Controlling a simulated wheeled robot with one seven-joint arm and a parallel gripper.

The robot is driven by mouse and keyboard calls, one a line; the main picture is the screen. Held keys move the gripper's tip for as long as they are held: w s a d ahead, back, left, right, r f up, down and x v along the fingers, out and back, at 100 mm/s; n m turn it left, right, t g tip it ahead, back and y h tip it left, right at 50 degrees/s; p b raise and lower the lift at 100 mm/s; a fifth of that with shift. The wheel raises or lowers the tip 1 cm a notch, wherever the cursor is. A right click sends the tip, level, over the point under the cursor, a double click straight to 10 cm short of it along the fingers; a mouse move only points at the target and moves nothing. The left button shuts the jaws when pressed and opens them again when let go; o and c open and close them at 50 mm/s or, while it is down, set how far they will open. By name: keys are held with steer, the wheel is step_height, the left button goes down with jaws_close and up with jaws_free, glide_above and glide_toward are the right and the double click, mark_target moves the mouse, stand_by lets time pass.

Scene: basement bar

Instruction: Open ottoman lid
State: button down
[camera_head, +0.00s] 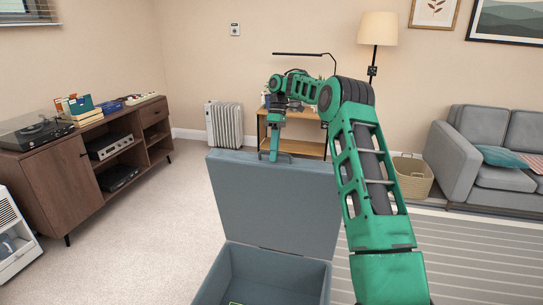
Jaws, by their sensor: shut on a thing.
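The blue-grey ottoman (325,276) stands in front of me, low in the view. Its lid (262,205) is raised and stands nearly upright at the back of the box. The inside of the box shows, with a small yellow-green edged thing at the bottom of the view. The fingertips are small and partly hidden there. My green arm passes in front of the lid's right side.
A brown cabinet (68,176) with a record player (35,129) stands at the left. A white radiator (224,124), a small wooden table (308,149) and a wicker basket (411,177) are behind. A grey sofa (449,150) is at the right. Carpet left of the ottoman is clear.

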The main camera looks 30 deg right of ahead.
steer(key=c, duration=1.8)
jaws_free()
steer(key=shift+r, duration=0.1)
steer(key=shift+d, duration=0.1)
steer(key=shift+s+d, duration=0.1)
steer(key=shift+r, duration=0.1)
steer(key=v, duration=0.7)
steer(key=shift+w+r, duration=0.2)
steer(key=shift+w, duration=0.1)
